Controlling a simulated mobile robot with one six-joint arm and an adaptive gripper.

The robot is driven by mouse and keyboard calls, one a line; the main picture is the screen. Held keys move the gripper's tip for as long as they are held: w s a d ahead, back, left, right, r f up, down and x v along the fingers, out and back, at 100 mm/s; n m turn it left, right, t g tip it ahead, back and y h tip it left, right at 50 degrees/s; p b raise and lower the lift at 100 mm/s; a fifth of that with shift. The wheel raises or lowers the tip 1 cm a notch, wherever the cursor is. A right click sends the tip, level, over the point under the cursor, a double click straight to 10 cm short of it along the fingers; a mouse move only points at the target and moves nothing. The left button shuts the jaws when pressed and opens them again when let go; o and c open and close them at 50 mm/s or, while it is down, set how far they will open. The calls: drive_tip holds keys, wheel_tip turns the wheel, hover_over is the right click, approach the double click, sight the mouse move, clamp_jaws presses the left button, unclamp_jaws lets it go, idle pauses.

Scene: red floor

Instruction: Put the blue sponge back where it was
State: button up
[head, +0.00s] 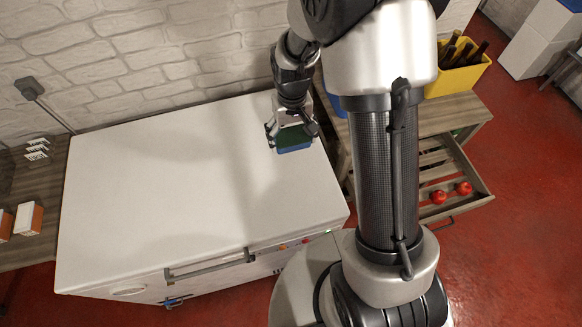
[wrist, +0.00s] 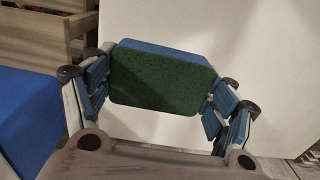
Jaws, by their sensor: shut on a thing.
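The blue sponge (head: 294,149) has a dark green scouring side and a blue side. My gripper (head: 292,134) is shut on it at the right end of the white chest top in the head view. In the wrist view the sponge (wrist: 160,82) sits between the two fingers of my gripper (wrist: 162,92), green face toward the camera and blue edge along the top. I cannot tell whether the sponge touches the white surface or hangs above it.
The white chest (head: 170,180) has a wide bare top. Right of it stands a wooden cabinet (head: 455,112) with a yellow bin (head: 461,75) and an open drawer (head: 478,198) holding red fruit (head: 439,196). A wooden surface (head: 35,245) with small boxes is at left.

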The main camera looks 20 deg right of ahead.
sight(291, 176)
wheel_tip(291, 176, down, 20)
drive_tip(key=b, duration=0.3)
drive_tip(key=shift+f, duration=0.1)
drive_tip(key=o, duration=1.1)
